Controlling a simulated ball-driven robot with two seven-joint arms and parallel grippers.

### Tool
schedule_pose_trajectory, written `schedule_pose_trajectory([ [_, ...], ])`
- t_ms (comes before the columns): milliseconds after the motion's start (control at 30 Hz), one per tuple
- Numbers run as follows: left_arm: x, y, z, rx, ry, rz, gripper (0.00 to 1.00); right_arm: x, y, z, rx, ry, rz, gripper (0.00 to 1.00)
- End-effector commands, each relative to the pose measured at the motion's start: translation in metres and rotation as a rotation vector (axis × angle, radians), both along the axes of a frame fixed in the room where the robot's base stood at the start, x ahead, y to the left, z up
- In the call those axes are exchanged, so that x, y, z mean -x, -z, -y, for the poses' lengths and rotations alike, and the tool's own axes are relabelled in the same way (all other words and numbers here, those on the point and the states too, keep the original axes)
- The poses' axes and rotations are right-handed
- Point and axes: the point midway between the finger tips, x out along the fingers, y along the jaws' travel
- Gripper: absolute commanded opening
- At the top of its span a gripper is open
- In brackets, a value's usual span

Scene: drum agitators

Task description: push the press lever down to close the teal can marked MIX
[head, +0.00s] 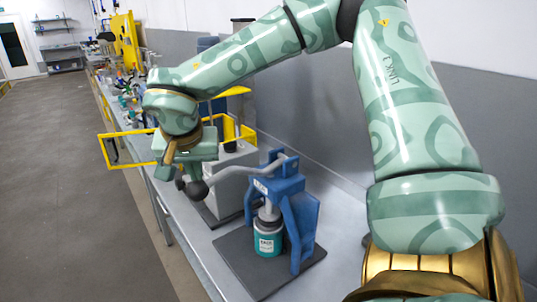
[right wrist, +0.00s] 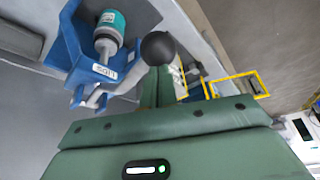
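The teal can (head: 268,240) with a white label stands upright under the blue press (head: 290,195); the label is too small to read surely. It also shows in the right wrist view (right wrist: 111,22). The grey press lever (head: 232,170) reaches left from the press top and ends in a dark ball knob (head: 197,188). My right gripper (head: 184,172) is beside and just above the knob, its fingers close together. The round knob shows at the fingertips in the right wrist view (right wrist: 158,47); whether they touch is unclear. My left gripper is out of view.
The press stands on a dark base plate (head: 235,262) on a long grey bench. A grey box-shaped machine (head: 235,172) and a yellow frame (head: 125,134) are behind my gripper. Other gear lines the bench farther back. The floor at left is clear.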

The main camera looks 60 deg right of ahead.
Motion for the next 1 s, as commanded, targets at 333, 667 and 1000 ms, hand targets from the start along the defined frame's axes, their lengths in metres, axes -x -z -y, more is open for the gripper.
schedule_pose_trajectory([
  [333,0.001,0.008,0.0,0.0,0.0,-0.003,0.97,0.0,0.009,0.0,0.001,0.001,-0.001,0.0],
  [667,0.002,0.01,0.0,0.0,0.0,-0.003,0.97,0.0,0.011,0.0,0.001,0.001,-0.001,0.0],
  [1000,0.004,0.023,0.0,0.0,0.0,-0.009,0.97,0.0,0.025,0.0,0.002,0.0,-0.002,0.0],
])
